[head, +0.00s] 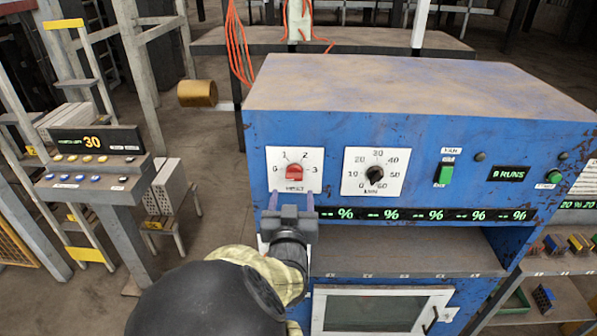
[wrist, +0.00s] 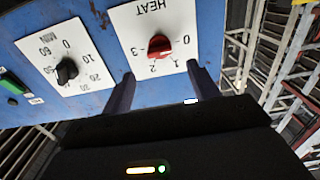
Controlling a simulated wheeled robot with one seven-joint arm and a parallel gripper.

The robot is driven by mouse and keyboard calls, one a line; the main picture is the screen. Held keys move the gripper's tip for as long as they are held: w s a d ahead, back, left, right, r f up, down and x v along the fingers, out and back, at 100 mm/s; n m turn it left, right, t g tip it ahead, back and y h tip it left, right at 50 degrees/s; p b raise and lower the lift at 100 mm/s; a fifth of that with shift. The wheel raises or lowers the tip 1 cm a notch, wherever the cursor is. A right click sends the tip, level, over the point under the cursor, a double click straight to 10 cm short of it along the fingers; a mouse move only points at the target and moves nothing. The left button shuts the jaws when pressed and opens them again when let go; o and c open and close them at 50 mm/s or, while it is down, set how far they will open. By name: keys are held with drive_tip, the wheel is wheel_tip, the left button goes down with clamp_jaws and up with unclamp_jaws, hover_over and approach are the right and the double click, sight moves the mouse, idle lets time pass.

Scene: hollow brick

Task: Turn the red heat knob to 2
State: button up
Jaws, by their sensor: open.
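The red heat knob (head: 294,173) sits on a white plate (head: 311,158) marked 0 to 3, at the upper left of the blue machine's front. Which number it points to is too small to tell. In the wrist view the knob (wrist: 160,47) shows upside down with its plate, above and between my fingers. My gripper (head: 291,196) is open and empty. Its two fingers point at the panel, one toward each side of the plate, with their tips just below the knob in the head view. The gripper (wrist: 163,76) does not visibly touch the knob.
A black timer knob (head: 375,175) on its own white plate is to the right, then a green switch (head: 443,174). A row of percent displays (head: 430,215) runs below, over an open shelf (head: 400,255). A console (head: 95,165) stands at the left.

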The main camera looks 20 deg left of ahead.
sight(294, 179)
drive_tip(key=p+x, duration=0.2)
drive_tip(key=x, duration=0.5)
drive_tip(key=shift+w, duration=0.15)
drive_tip(key=c, duration=1)
